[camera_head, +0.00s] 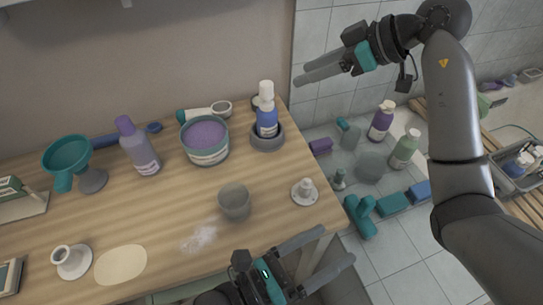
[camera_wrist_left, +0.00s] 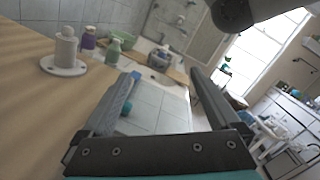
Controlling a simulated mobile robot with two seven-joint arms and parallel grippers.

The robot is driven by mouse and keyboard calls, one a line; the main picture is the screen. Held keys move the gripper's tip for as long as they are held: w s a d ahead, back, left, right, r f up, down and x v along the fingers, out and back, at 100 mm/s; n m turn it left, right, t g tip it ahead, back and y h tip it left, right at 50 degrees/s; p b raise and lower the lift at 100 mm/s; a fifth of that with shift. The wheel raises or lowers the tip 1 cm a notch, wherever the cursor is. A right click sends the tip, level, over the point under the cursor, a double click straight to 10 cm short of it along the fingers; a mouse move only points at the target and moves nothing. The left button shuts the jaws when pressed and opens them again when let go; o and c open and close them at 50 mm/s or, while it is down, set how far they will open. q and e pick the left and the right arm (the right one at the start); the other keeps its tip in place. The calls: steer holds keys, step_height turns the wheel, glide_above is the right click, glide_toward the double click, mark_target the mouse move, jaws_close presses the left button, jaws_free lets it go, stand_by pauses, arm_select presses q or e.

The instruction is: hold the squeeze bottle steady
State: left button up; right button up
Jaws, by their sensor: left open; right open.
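A lavender bottle with a purple cap (camera_head: 138,148) stands upright on the wooden table; a blue bottle with a white top (camera_head: 267,119) stands in a round grey holder (camera_head: 267,141). I cannot tell which is the squeeze bottle. My left gripper (camera_head: 337,246) is open and empty past the table's front right edge, well away from both bottles. Its open fingers also show in the left wrist view (camera_wrist_left: 165,85), with nothing between them. My right gripper (camera_head: 299,76) is open and empty, held high above and to the right of the blue bottle.
A grey cup (camera_head: 235,203) and a white knobbed disc (camera_head: 305,192) stand nearer the front. A teal funnel (camera_head: 66,154) is at left. Purple (camera_head: 381,122) and green (camera_head: 404,150) bottles stand beyond the table's right edge.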

mark_target(269, 122)
arm_select(q)
steer(key=w+d+y, duration=0.1)
steer(key=w, duration=0.1)
steer(key=w+d+y, duration=0.1)
steer(key=w, duration=0.1)
steer(key=w+d+r+m+y, duration=0.1)
steer(key=w, duration=0.2)
steer(key=shift+d+t, duration=0.4)
steer(key=w+y, duration=0.1)
steer(key=w, duration=0.1)
steer(key=w+r+t+y, duration=0.1)
steer(key=w, duration=0.1)
steer(key=w+a+r+n+t+y, duration=0.1)
steer(key=w, duration=0.1)
steer(key=shift+r+y, duration=0.2)
steer(key=shift+y, duration=0.2)
steer(key=w+a+r+n+t+y, duration=0.3)
steer(key=w+a+r+n+y, duration=0.4)
steer(key=a+y, duration=0.35)
steer(key=shift+n+g+y, duration=0.55)
steer(key=shift+n+g, duration=0.15)
steer(key=w+f, duration=0.2)
steer(key=w, duration=0.1)
steer(key=w+a+f, duration=0.1)
steer(key=w+f, duration=0.2)
steer(key=w+a+f, duration=0.1)
steer(key=w+f, duration=0.2)
steer(key=w, duration=0.1)
steer(key=shift+w, duration=0.1)
jaws_close()
